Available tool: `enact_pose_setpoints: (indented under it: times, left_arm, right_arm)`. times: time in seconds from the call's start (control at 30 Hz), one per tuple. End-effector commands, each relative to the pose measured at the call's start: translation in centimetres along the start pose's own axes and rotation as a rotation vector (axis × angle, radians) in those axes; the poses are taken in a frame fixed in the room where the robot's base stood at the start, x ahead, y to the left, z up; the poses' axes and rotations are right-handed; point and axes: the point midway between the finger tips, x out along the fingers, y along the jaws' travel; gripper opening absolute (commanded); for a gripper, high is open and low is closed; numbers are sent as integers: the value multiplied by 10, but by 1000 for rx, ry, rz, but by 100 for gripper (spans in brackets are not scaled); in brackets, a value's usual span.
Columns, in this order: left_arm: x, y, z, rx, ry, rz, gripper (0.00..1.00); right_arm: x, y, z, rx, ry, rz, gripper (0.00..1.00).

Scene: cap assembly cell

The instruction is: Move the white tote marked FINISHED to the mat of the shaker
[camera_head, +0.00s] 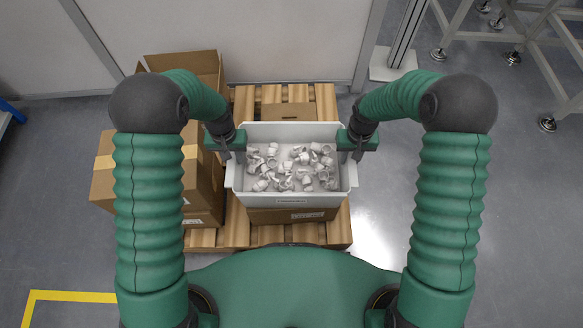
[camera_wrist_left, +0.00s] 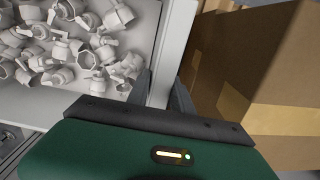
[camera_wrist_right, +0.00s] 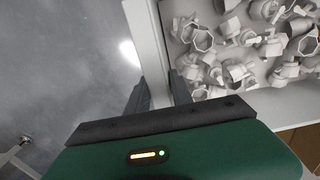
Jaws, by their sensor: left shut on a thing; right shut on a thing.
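The white tote (camera_head: 292,200) is full of small pale caps (camera_head: 290,168) and has a small label on its near wall, too small to read. It is in front of my body, over a cardboard box on a wooden pallet. My left gripper (camera_head: 238,157) is shut on its left rim, which also shows between the fingers in the left wrist view (camera_wrist_left: 172,50). My right gripper (camera_head: 348,154) is shut on its right rim, seen in the right wrist view (camera_wrist_right: 148,45). I cannot tell whether the tote touches the box below. No shaker or mat is in view.
Cardboard boxes (camera_head: 205,190) stand close on the left of the tote, one open at the back. The wooden pallet (camera_head: 235,228) lies underneath. A pale wall (camera_head: 260,40) is behind. Grey floor (camera_head: 385,220) is clear on the right; a metal frame (camera_head: 540,60) stands at the far right.

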Motion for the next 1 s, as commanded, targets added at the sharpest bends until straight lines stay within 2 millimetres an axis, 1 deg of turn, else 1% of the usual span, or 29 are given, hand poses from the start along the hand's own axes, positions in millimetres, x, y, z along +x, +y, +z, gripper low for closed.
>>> enact_pose_setpoints:
  times: [0.27,0.37,0.6,0.7,1.0]
  left_arm:
    - [-5,0,-1,1,2,-1,0]
    - [-13,0,0,1,2,-1,0]
    - [-43,0,0,1,2,-1,0]
    - [-51,0,0,1,2,0,0]
    - [-51,0,0,1,2,0,0]
  right_arm:
    - [-5,-1,-1,-2,3,0,0]
    - [-14,0,-1,-2,3,0,0]
    - [-44,0,-1,-2,3,0,0]
    - [-52,0,-1,-1,3,0,0]
    - [-51,0,-1,-1,3,0,0]
